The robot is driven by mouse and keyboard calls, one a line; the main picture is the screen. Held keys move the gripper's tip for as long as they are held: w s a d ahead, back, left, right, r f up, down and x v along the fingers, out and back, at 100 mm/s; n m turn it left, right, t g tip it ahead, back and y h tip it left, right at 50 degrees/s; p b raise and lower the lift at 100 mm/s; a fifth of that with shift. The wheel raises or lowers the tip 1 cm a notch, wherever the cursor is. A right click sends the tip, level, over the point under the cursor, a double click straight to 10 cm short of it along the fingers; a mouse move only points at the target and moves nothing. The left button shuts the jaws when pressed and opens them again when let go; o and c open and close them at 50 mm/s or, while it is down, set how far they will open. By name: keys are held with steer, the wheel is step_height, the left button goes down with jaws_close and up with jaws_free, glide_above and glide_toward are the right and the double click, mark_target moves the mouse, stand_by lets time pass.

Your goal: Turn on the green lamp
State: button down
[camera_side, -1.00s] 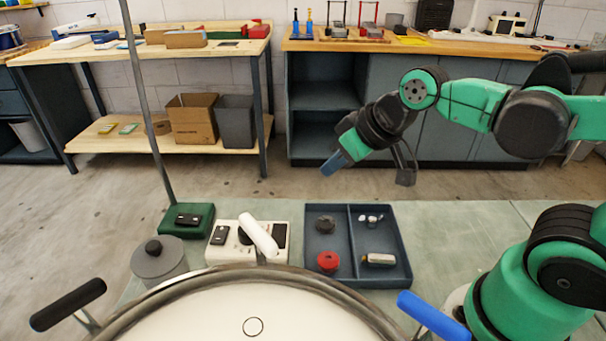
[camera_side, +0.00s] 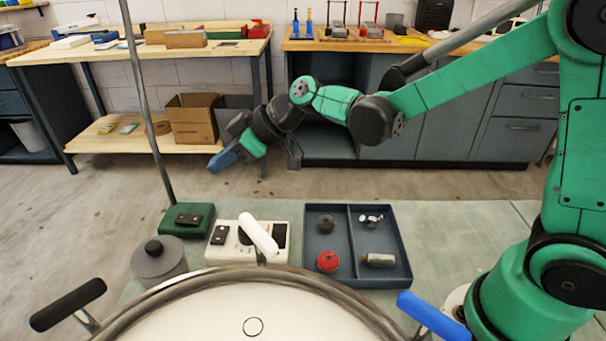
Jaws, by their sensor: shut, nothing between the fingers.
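The green lamp's base (camera_side: 187,220) sits at the back left of the bench, with a dark switch (camera_side: 187,219) on its top. A thin grey pole rises from the base and leaves the picture at the top; the lamp head is out of view. My gripper (camera_side: 222,161) has blue fingertips, is shut and empty, and points down and left. In the picture it is above and to the right of the green base, apart from it.
A white device (camera_side: 247,245) with a white lever stands right of the green base. A grey lidded pot (camera_side: 158,262) is in front of it. A blue divided tray (camera_side: 400,262) holds small parts. A large round drum (camera_side: 250,310) fills the front.

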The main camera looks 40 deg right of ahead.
glide_above(178, 217)
steer(key=s+d, duration=0.2)
step_height(178, 217, down, 6)
steer(key=shift+r, duration=0.1)
steer(key=f, duration=0.3)
steer(key=shift+w+a+f, duration=0.1)
steer(key=shift+w+a, duration=0.1)
steer(key=shift+w, duration=0.1)
steer(key=shift+f, duration=0.55)
steer(key=shift+w+a+f, duration=0.2)
steer(key=shift+a+f, duration=0.05)
steer(key=shift+f, duration=0.15)
steer(key=shift+s+d, duration=0.1)
steer(key=shift+s, duration=0.05)
